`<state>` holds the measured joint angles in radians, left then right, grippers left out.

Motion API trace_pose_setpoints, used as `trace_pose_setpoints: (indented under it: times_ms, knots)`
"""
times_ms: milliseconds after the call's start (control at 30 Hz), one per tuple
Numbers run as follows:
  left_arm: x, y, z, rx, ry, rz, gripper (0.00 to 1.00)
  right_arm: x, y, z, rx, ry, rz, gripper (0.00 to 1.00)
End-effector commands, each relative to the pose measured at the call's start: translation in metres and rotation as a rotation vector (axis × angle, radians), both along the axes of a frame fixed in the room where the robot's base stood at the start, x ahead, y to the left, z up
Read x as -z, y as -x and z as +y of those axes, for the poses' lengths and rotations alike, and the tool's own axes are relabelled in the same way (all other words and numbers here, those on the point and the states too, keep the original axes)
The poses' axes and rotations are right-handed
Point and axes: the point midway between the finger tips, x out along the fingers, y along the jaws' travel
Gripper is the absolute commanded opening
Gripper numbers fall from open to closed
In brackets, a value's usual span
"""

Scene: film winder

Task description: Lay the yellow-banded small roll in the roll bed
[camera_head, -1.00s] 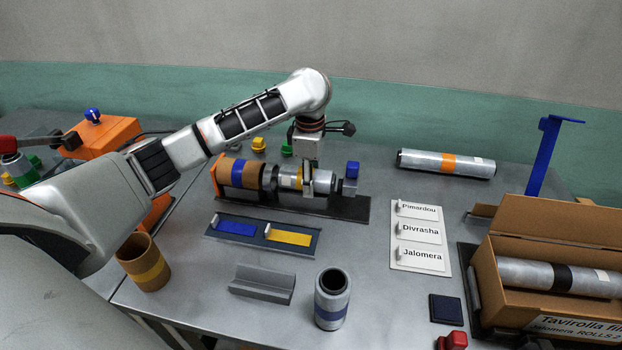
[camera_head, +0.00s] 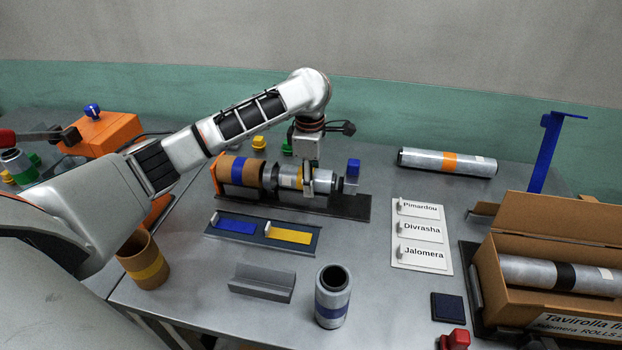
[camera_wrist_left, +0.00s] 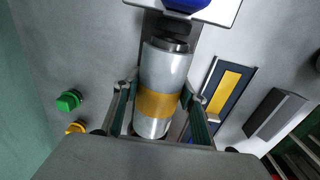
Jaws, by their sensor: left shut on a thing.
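The yellow-banded small roll (camera_head: 289,176) is silver with a yellow band and lies level in line with the winder's spindle, beside the blue-banded brown roll (camera_head: 240,171). My left gripper (camera_head: 308,185) comes down from above and is shut on it. In the left wrist view the roll (camera_wrist_left: 166,70) sits between the two fingers (camera_wrist_left: 158,95), which press near its yellow band. Whether it still touches the winder's supports cannot be told. A grey block with a trough (camera_head: 262,283), seemingly the roll bed, is empty on the table in front. My right gripper is not in view.
A tray with blue and yellow plates (camera_head: 262,243) lies between winder and grey block. A blue-banded silver roll (camera_head: 332,298) stands upright right of the block. A brown tube (camera_head: 146,265) stands at left. Name cards (camera_head: 420,236) and an open carton (camera_head: 560,308) are at right.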

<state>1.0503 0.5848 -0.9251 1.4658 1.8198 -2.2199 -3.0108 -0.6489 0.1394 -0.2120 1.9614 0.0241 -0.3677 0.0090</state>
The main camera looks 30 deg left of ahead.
Motion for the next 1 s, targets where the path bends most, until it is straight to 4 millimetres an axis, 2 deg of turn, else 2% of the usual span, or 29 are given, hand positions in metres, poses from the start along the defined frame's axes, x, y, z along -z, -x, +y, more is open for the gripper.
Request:
trace_pose_setpoints:
  times_ms: [33, 67, 100, 133, 567, 667, 1000]
  knots:
    - [0.014, 0.006, -0.001, -0.003, -0.005, 0.022, 0.13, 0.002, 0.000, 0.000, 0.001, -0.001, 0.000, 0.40]
    - [0.014, 0.006, -0.001, -0.003, -0.005, 0.022, 0.46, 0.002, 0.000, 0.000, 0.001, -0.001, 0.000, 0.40]
    - [0.014, 0.006, -0.001, -0.004, -0.004, 0.022, 0.57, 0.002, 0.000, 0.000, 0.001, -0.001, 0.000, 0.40]
    - [0.014, 0.006, -0.001, -0.004, -0.004, 0.022, 0.61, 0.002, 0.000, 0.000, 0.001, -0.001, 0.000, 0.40]
    - [0.003, 0.004, 0.000, 0.000, -0.003, 0.012, 0.61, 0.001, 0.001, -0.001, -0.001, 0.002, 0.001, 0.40]
    - [-0.010, 0.003, 0.000, 0.000, -0.004, 0.010, 0.61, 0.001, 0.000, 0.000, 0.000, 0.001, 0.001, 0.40]
    - [-0.077, 0.008, -0.002, -0.001, -0.004, 0.010, 0.61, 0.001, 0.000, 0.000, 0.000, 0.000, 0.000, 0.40]
